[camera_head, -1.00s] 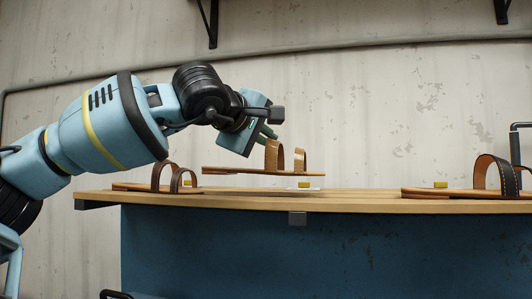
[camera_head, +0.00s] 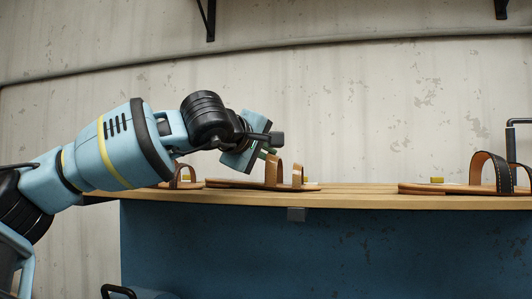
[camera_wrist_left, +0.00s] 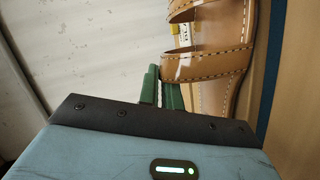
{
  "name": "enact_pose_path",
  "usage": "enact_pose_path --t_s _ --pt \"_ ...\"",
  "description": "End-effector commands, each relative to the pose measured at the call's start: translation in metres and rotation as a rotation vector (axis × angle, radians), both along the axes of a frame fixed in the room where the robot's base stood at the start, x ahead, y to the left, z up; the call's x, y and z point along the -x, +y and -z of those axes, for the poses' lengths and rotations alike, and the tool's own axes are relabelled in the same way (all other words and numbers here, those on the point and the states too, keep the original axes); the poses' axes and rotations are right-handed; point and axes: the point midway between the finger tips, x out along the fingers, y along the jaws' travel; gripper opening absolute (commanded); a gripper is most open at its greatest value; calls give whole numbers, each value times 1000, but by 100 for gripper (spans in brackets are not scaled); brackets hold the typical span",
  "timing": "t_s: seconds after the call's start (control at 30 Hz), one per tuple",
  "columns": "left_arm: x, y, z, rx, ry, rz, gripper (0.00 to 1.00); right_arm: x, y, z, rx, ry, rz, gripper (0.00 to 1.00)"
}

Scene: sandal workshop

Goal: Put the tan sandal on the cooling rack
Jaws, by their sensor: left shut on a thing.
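The tan sandal (camera_head: 271,172) is low over the wooden top (camera_head: 350,198), its sole level and seeming to touch or nearly touch it. My left gripper (camera_head: 266,153) comes down from the upper left and is shut on one of the sandal's straps. In the left wrist view the green fingers (camera_wrist_left: 163,88) are against the stitched tan sandal (camera_wrist_left: 211,62). The fingertips' contact is partly hidden. I cannot tell a separate cooling rack from the wooden top at this low angle. My right gripper is out of view.
Another brown sandal (camera_head: 176,175) at the left is partly hidden by my arm. The top between the tan and right sandals looks clear.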

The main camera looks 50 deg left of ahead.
Motion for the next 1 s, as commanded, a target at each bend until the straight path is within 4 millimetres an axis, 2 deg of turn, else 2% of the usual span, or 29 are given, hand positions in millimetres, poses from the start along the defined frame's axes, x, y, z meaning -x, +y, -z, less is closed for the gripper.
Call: enact_pose_path --t_s 0.13,0.2,0.33,0.73,0.87,1.0 --pt "0 0 2 -1 -1 -1 0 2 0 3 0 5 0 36" --pt "0 0 2 0 1 0 14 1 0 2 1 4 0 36" --pt "0 0 2 0 1 0 29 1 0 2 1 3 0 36" --pt "4 -2 -2 0 -2 0 29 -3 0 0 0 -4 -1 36" --pt "18 -8 -6 0 -4 1 29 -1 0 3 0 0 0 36" --pt "41 -18 -11 0 -4 1 29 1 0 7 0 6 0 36"
